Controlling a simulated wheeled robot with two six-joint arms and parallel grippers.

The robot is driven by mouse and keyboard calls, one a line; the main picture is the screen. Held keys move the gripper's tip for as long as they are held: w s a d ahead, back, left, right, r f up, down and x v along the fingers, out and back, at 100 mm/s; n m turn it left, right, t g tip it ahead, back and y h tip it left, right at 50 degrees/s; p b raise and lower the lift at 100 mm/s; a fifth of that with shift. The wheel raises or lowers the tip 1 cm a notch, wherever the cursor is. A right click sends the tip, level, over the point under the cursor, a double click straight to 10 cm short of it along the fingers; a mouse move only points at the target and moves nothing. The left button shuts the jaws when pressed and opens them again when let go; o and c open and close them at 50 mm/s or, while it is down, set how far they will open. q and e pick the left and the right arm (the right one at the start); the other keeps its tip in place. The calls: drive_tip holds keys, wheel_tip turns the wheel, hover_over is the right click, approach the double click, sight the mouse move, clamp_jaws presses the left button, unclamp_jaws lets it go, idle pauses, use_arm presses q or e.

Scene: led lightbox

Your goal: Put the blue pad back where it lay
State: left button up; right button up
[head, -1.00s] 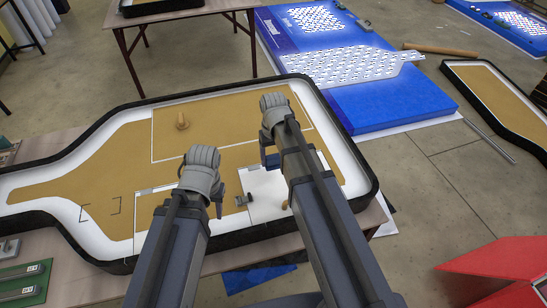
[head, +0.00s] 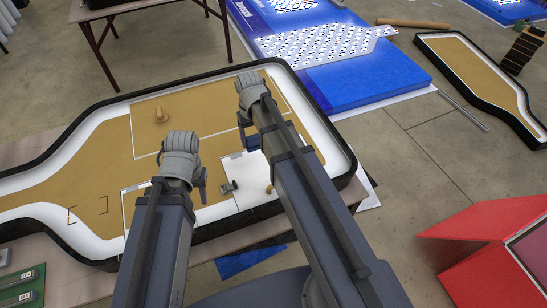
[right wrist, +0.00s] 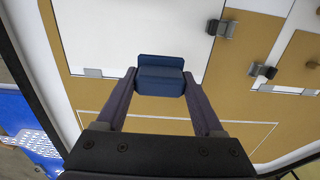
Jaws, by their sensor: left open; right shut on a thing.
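The blue pad (right wrist: 160,76) is held between the two fingertips of my right gripper (right wrist: 160,84) in the right wrist view. In the head view, my right gripper (head: 247,128) is over the tray near the far edge of a white panel (head: 238,172); the pad is largely hidden there. The white panel (right wrist: 130,30) lies beyond the pad in the right wrist view, next to tan board. My left gripper (head: 203,184) is open, left of the white panel and above the tray, partly hidden by its own arm. I cannot tell the exact spot where the pad lay.
A black-rimmed tray (head: 340,140) lies on the table beneath both arms. A small dark clip (head: 228,188) sits on the white panel. A blue lightbox (head: 360,85) and a red case (head: 480,245) are on the floor to the right.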

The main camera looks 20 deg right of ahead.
wheel_tip(320, 180, up, 2)
drive_tip(key=shift+r+p, duration=0.15)
drive_tip(key=shift+p, duration=0.65)
wheel_tip(320, 180, down, 3)
drive_tip(key=b, duration=0.3)
drive_tip(key=shift+r, duration=0.1)
drive_tip(key=shift+a, duration=0.1)
